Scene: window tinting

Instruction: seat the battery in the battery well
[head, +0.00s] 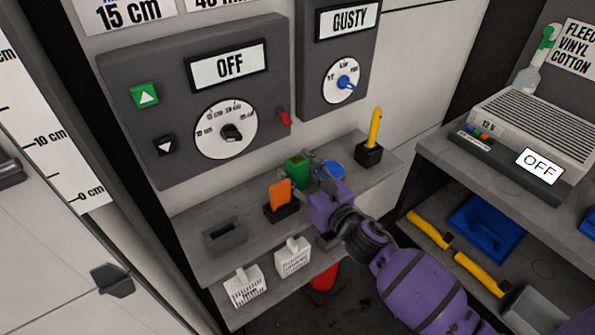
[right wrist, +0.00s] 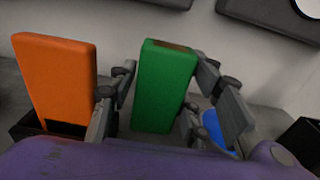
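The battery, a green block with a brownish patch on top, stands at the back of the shelf in the head view (head: 297,172). It is upright in the middle of the right wrist view (right wrist: 165,85). My right gripper (head: 312,172) has a finger on each side of it, and both fingertips appear to touch its sides in the right wrist view (right wrist: 166,75). Whether its base touches the shelf is unclear. A grey open-topped box (head: 224,237), which looks like the battery well, sits empty at the shelf's left. My left gripper is out of view.
An orange block (head: 280,194) stands in a black holder just left of my gripper; a blue round thing (head: 333,170) lies to the right. A yellow-handled tool (head: 375,128) stands in a black block.

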